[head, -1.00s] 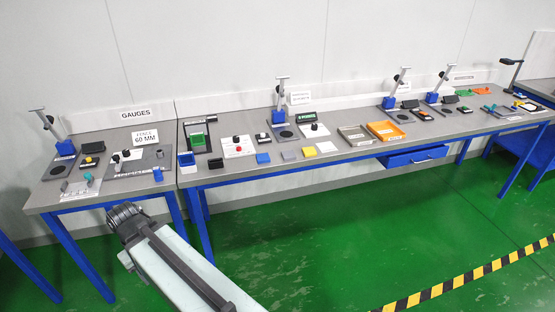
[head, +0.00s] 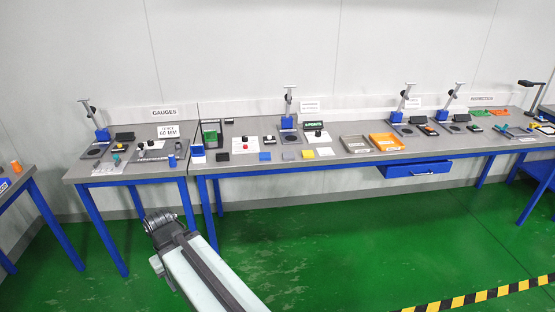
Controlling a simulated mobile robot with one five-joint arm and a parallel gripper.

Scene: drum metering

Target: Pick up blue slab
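The blue slab (head: 265,156) lies flat near the front edge of the long grey workbench (head: 350,157), in a row with other small slabs. It is small in the head view, and nothing covers it. My gripper (head: 160,219) is the dark end of my arm at the lower left. It is in front of the benches and low over the green floor, well apart from the blue slab. Its fingers are too small and dark to tell whether they are open or shut.
An orange tray (head: 387,142) and a blue drawer (head: 417,169) are farther right. Green floor (head: 320,240) before the bench is clear.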

